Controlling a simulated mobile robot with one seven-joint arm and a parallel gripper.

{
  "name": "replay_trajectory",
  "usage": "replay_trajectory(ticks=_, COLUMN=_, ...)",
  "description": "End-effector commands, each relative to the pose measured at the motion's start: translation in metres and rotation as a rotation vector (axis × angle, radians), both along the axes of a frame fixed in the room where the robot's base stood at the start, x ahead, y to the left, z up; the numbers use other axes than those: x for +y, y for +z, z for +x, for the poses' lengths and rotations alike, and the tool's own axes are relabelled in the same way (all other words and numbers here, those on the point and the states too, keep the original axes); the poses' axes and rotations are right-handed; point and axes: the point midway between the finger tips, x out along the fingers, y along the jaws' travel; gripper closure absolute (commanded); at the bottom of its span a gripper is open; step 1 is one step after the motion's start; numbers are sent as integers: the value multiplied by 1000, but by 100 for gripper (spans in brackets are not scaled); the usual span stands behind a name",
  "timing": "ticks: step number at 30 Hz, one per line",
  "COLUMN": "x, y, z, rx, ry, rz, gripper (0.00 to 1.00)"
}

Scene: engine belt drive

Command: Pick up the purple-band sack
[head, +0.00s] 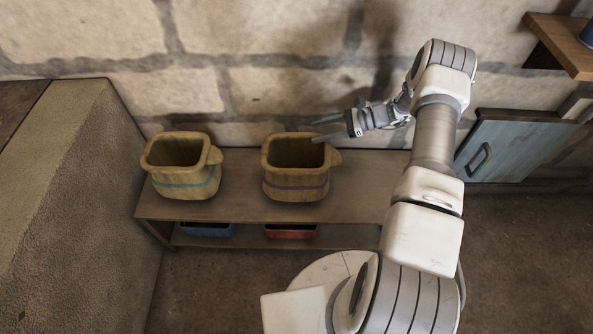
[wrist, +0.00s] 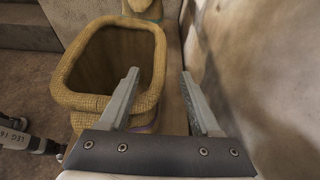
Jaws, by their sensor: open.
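The purple-band sack (head: 296,187) stands upright on the wooden bench, right of a similar sack with a teal band (head: 185,184). It is tan and woven, with an open square mouth and a lug on its right side. My gripper (head: 328,130) is open and empty, above the sack's right rear rim. In the wrist view the purple-band sack (wrist: 72,98) fills the left half, with a bit of purple low on its side. My fingers (wrist: 160,102) point past its near rim. I cannot tell whether they touch it.
The bench (head: 235,205) stands against a stone wall (head: 270,85), close behind my gripper. A blue bin (head: 207,230) and a red bin (head: 290,231) sit on the lower shelf. A stone block (head: 80,200) borders the left; a blue door (head: 515,148) is at right.

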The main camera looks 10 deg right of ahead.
Motion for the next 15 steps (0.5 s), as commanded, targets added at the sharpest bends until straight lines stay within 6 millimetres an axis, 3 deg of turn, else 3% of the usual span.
replay_trajectory(ticks=9, x=42, y=-19, z=8, rx=0, ry=4, rz=1, gripper=36)
replay_trajectory(ticks=15, x=50, y=-21, z=10, rx=0, ry=1, rz=1, gripper=36)
